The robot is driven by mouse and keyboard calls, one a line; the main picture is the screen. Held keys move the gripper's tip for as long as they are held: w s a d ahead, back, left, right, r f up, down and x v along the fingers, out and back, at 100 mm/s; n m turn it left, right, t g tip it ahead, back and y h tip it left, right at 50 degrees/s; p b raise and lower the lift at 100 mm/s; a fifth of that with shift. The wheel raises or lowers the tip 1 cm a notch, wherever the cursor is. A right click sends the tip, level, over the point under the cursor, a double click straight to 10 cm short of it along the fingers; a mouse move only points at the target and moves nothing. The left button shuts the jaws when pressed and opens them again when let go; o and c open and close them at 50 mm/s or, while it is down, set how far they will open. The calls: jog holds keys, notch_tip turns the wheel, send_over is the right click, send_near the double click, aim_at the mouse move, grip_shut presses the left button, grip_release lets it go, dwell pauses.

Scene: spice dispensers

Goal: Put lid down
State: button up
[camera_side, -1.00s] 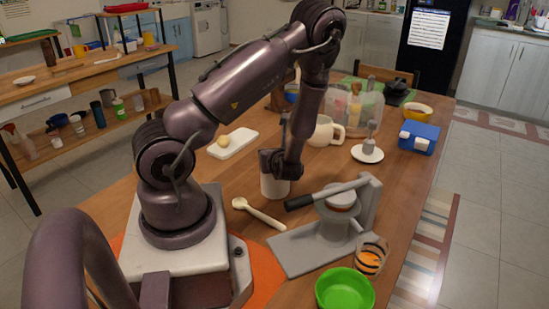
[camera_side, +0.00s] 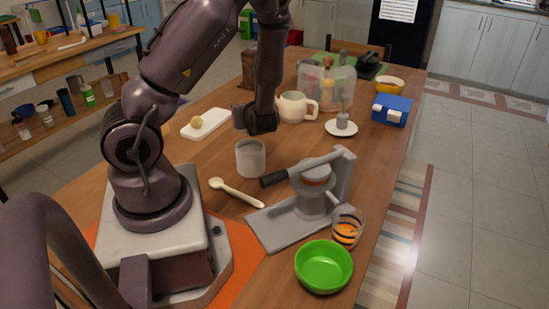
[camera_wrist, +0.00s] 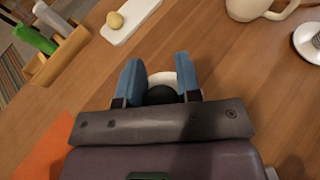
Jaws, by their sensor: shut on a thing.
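My gripper (camera_side: 256,128) hangs just above the open pale grey cup (camera_side: 250,158) in the side view, its fingers hardly visible there. In the wrist view the blue fingers of my gripper (camera_wrist: 160,78) are closed on a dark round knob (camera_wrist: 160,95). A pale round surface (camera_wrist: 165,77) shows behind the knob; it looks like the lid, though I cannot tell it surely from the cup below. The lid is not clearly visible in the side view.
A wooden spoon (camera_side: 235,193) and grey press (camera_side: 315,205) are near the cup. The board (camera_side: 205,123) with a yellow ball lies behind left, a cream mug (camera_side: 293,107) behind right. A white dish (camera_side: 341,128) stands farther right. Bare table lies left of the cup.

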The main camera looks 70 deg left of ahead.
jog(key=w+a+f, duration=0.4)
jog(key=w+a, duration=0.1)
jog(key=a, duration=0.1)
send_over(271, 142)
notch_tip(271, 142, down, 6)
jog(key=shift+s+d+r, duration=0.1)
jog(key=shift+s+d, duration=0.05)
jog(key=shift+f, duration=0.3)
jog(key=shift+w+a+f, duration=0.1)
jog(key=shift+a+f, duration=0.05)
jog(key=shift+f, duration=0.65)
jog(key=shift+w+a+f, duration=0.1)
jog(key=shift+f, duration=0.7)
jog(key=shift+f, duration=0.1)
jog(key=o, duration=0.9)
